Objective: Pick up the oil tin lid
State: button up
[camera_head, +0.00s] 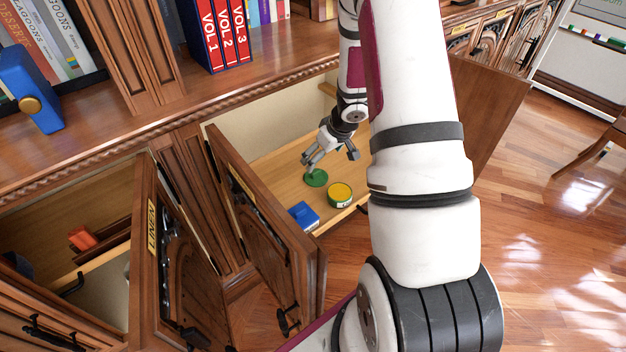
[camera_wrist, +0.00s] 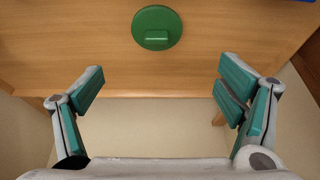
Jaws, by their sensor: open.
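The oil tin lid is a round green disc (camera_head: 315,178) with a small raised grip, lying flat on the wooden shelf inside the open cabinet. In the wrist view the lid (camera_wrist: 157,27) is at the top middle, beyond the fingertips and centred between them. A round tin (camera_head: 340,194) with a yellow top and green side stands to the right of the lid in the head view. My gripper (camera_wrist: 158,88) is open and empty; in the head view my gripper (camera_head: 331,160) is just above the shelf, close to the lid, with a finger partly in front of it.
A blue object (camera_head: 303,216) lies near the shelf's front left. Open cabinet doors (camera_head: 262,225) flank the opening, with another door (camera_head: 490,105) at right. An orange object (camera_head: 84,238) sits in the left compartment. Red volumes (camera_head: 215,35) stand on the ledge above.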

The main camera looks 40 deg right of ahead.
jog(key=b, duration=0.3)
send_over(318, 172)
jog(key=s, duration=0.1)
jog(key=f, duration=0.5)
jog(key=shift+s+a, duration=0.1)
jog(key=shift+a, duration=0.2)
jog(key=shift+s+b+x, duration=0.1)
jog(key=shift+b+x, duration=1)
jog(key=shift+x, duration=0.2)
jog(key=shift+s+b+x, duration=0.15)
jog(key=shift+b+x, duration=0.9)
jog(key=shift+x, duration=0.3)
jog(key=shift+d, duration=0.2)
jog(key=shift+c, duration=0.4)
jog(key=c, duration=1.2)
jog(key=shift+s, duration=0.1)
jog(key=shift+c, duration=0.3)
jog(key=shift+f, duration=0.1)
